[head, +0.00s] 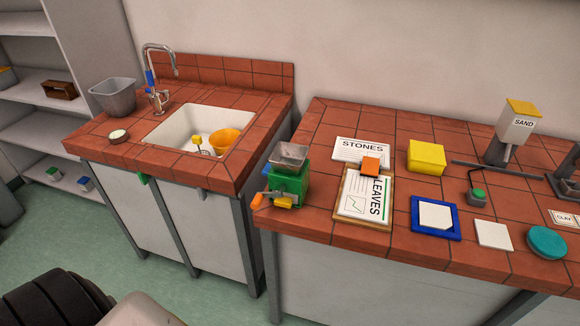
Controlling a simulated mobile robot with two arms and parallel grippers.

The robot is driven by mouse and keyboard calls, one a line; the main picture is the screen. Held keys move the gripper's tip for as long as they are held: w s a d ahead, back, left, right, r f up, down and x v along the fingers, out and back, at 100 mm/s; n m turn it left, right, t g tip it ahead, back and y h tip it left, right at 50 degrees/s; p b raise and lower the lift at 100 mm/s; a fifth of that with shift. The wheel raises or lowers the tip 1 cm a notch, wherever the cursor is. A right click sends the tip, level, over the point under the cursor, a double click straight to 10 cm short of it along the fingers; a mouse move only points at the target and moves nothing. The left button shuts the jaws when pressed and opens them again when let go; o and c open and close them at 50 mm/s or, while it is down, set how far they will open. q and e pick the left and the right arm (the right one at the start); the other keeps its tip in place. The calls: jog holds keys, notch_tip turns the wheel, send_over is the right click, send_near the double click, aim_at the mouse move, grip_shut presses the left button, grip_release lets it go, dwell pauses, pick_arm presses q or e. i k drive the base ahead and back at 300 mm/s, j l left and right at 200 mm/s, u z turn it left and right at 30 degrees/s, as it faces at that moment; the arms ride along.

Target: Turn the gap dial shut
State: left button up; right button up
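A small green mill (290,186) with a grey metal hopper (289,155) stands at the left front corner of the right bench. An orange crank handle (258,201) sticks out to its left. A yellow part (283,202) shows low on its front; I cannot tell whether this is the gap dial, and I make out no dial setting. Neither of my grippers is in view, and nothing touches the mill.
A clipboard marked LEAVES (362,196) lies right of the mill, with a STONES sheet (361,150) and yellow box (427,157) behind. A blue-framed pad (436,218) and SAND dispenser (516,124) are further right. A gap separates this bench from the sink bench (214,177).

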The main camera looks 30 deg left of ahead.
aim_at(265, 172)
jog(key=i+j, duration=0.1)
jog(key=j, duration=0.45)
jog(key=i+j, duration=0.1)
jog(key=j, duration=0.45)
jog(key=i+j, duration=0.1)
jog(key=j, duration=0.45)
jog(key=i+j, duration=0.1)
jog(key=j, duration=0.45)
